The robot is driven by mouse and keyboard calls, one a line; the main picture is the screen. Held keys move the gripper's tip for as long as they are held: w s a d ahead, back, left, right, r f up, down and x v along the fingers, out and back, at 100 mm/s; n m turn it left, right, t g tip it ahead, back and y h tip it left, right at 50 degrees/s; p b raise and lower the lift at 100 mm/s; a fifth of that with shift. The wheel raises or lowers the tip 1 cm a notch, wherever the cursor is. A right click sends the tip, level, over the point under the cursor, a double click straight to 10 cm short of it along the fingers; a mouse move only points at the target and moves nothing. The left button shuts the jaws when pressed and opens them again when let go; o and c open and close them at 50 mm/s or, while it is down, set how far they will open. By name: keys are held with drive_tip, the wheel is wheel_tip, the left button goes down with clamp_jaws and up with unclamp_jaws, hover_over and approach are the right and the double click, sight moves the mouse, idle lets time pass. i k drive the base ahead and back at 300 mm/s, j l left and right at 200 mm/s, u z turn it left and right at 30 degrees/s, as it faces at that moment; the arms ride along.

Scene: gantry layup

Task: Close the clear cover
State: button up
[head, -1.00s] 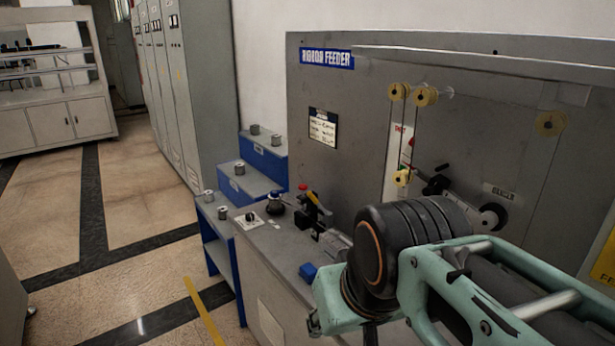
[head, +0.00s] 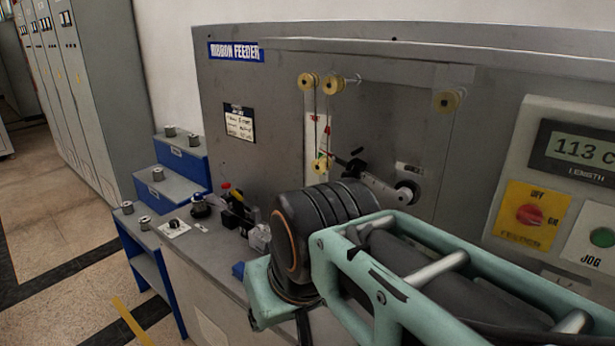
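The clear cover (head: 438,130) shows only faintly on the grey ribbon feeder panel (head: 270,165). Its see-through surface dims the right yellow pulley (head: 449,100), and faint edges run down beside that pulley. I cannot tell its exact outline or how far open it is. Two yellow pulleys at the upper left and a lower one (head: 320,166) look bright, with ribbon strands between them. My arm crosses the lower middle and right in front of the machine. My gripper is not in view.
Right of the panel are a length display (head: 583,149), a red feeder knob (head: 529,214) and a green jog button (head: 603,237). Small fittings and a black knob (head: 200,206) stand on the bench. Blue steps (head: 180,150) with spools are at left. Open floor lies at lower left.

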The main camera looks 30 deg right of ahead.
sight(456, 72)
drive_tip(key=z, duration=2.2)
drive_tip(key=l+z, duration=0.35)
drive_tip(key=k+l+z, duration=0.1)
drive_tip(key=l, duration=0.15)
drive_tip(key=l+z, duration=0.1)
drive_tip(key=l, duration=0.15)
drive_tip(key=k+l, duration=0.2)
drive_tip(key=k, duration=0.15)
drive_tip(key=i+j, duration=0.4)
drive_tip(key=i+l+z, duration=0.05)
